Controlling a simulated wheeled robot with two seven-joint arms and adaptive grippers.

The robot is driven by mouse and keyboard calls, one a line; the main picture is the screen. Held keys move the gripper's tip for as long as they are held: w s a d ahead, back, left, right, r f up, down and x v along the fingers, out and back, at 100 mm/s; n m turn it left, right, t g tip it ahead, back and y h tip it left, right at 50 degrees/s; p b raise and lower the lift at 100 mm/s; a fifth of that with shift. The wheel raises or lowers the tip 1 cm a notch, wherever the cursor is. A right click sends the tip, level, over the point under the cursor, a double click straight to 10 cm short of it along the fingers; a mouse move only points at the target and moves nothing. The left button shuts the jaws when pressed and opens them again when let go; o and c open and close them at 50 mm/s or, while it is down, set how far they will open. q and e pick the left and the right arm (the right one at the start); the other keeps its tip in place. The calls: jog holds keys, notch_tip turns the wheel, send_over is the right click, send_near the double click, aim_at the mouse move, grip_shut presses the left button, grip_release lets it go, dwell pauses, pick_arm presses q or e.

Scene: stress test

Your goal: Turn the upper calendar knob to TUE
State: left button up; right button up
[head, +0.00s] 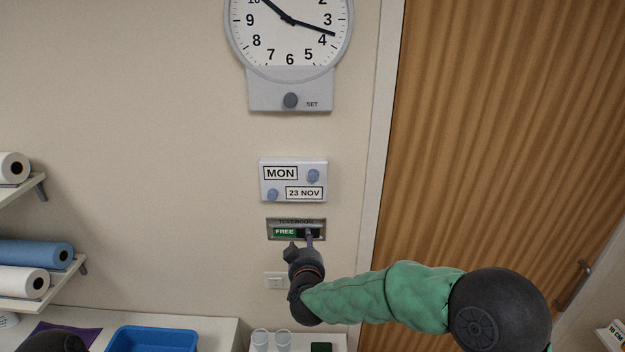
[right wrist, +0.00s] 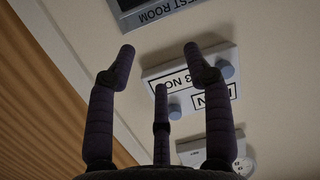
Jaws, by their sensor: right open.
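The white calendar panel (head: 293,198) is on the wall below the clock. It reads MON above and 23 NOV below. Its upper knob (head: 313,176), round and blue-grey, is right of MON; the lower knob (head: 272,195) is left of the date. My right gripper (head: 299,240) is below the calendar, in front of the sign, and touches neither knob. In the right wrist view the calendar appears upside down, with the upper knob (right wrist: 174,111) beside the middle finger. The right gripper's fingers (right wrist: 160,60) are spread and empty. My left gripper is out of view.
A sign with a green FREE field (head: 284,232) is just under the calendar, partly hidden by my gripper. The wall clock (head: 290,90) has a SET knob. A wooden door (head: 480,130) is at right. Shelves with rolls (head: 35,253) and a blue tray (head: 165,340) are at lower left.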

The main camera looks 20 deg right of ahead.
aim_at(313, 176)
notch_tip(313, 176, up, 15)
jog(key=s+d+m+t+h, duration=0.1)
jog(key=s+m+t+h, duration=0.1)
jog(key=h, duration=0.1)
jog(key=x, duration=0.3)
jog(key=p+x, duration=0.1)
jog(key=x, duration=0.3)
jog(key=p+x, duration=0.1)
jog(key=x, duration=0.2)
jog(key=shift+w+d+f, duration=0.1)
jog(key=shift+w+f, duration=0.15)
jog(key=shift+w, duration=0.15)
grip_shut()
